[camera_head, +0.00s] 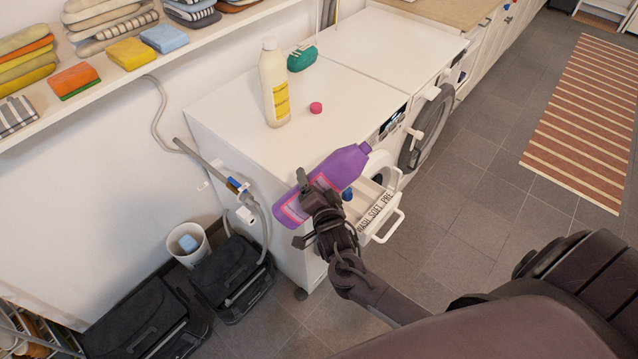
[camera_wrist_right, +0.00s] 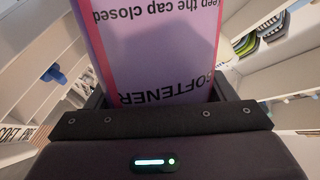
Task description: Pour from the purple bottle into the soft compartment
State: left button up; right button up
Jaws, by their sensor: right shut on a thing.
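The purple bottle (camera_head: 343,166) has a pink-edged label and is held in my right gripper (camera_head: 318,192), tilted, its neck end pointing to the upper right. In the right wrist view the bottle (camera_wrist_right: 150,55) fills the gap between the jaws, with the upside-down word SOFTENER on its label. The pulled-out detergent drawer (camera_head: 379,222) of the near washing machine is beside and partly behind the bottle; its front reads WASH, SOFT, PRE. The drawer's compartments are mostly hidden, and I cannot see any liquid flowing. My left gripper is not in view.
A pink cap (camera_head: 316,108), a white bottle with yellow label (camera_head: 274,85) and a green item (camera_head: 302,59) stand on the white machine top (camera_head: 235,110). Folded cloths lie on the wall shelf (camera_head: 100,85). Bins stand on the floor.

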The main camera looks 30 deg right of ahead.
jog(key=shift+w+a+f+m+y+b, duration=0.15)
jog(key=shift+a+f+m+y+b, duration=0.15)
jog(key=shift+a+f+m+b, duration=0.75)
jog(key=shift+a+f+m+y+b, duration=0.3)
jog(key=shift+f+m+b, duration=0.15)
jog(key=shift+m+b, duration=0.25)
jog(key=shift+a+f+m+b, duration=0.1)
jog(key=shift+f+m+b, duration=0.5)
jog(key=shift+f+m, duration=0.1)
jog(key=shift+w, duration=0.1)
jog(key=shift+r, duration=0.15)
jog(key=shift+r+y+p, duration=0.15)
jog(key=shift+y+p, duration=0.15)
jog(key=shift+p, duration=0.1)
